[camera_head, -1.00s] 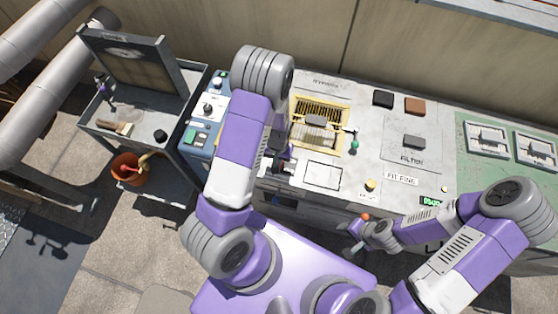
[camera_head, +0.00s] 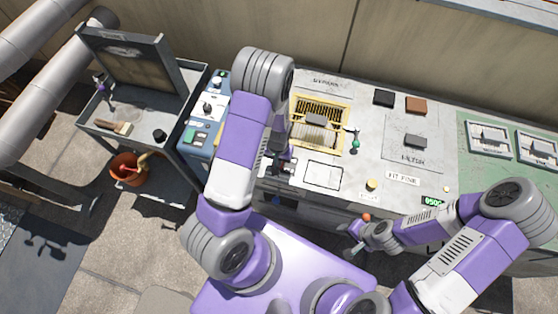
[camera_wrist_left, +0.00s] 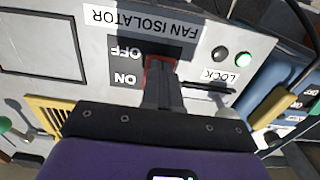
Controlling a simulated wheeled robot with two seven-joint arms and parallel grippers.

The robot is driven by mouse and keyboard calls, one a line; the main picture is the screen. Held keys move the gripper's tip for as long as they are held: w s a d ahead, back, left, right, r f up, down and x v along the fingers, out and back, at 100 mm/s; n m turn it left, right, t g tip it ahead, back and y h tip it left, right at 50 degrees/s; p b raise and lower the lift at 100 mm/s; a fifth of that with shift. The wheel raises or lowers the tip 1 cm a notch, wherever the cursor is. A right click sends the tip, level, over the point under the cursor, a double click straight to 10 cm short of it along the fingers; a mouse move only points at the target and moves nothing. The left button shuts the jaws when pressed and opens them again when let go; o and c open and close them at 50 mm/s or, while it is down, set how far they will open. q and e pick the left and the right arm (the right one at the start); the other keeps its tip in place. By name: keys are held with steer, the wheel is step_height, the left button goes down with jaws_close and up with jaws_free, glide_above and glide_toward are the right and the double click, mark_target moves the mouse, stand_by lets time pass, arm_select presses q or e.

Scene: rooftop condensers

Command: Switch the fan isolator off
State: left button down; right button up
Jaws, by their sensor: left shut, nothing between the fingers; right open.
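In the left wrist view the fan isolator panel (camera_wrist_left: 210,50) appears upside down, with OFF and ON labels left of its switch. A red-edged part of the switch (camera_wrist_left: 149,68) shows behind the fingers. My left gripper (camera_wrist_left: 163,85) is shut and empty, its fingertips right in front of the switch. The fingers hide most of the switch, so its position and any contact are unclear. In the head view my left gripper (camera_head: 280,167) is at the bench, left of the blank outlined square. My right gripper (camera_head: 348,240) is open and empty by the bench's front edge.
A lit green lamp (camera_wrist_left: 243,59) and a white button (camera_wrist_left: 219,53) sit by the LOCK label. A yellow grille (camera_head: 318,110) lies just beyond the left gripper. A grey cart (camera_head: 150,145) stands at left, with an orange bucket (camera_head: 127,168) below.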

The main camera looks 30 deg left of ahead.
arm_select(q)
steer(key=shift+f, duration=0.3)
steer(key=shift+r, duration=0.2)
step_height(320, 180, up, 7)
steer(key=p, duration=0.5)
steer(key=shift+f, duration=0.1)
stand_by(0.5)
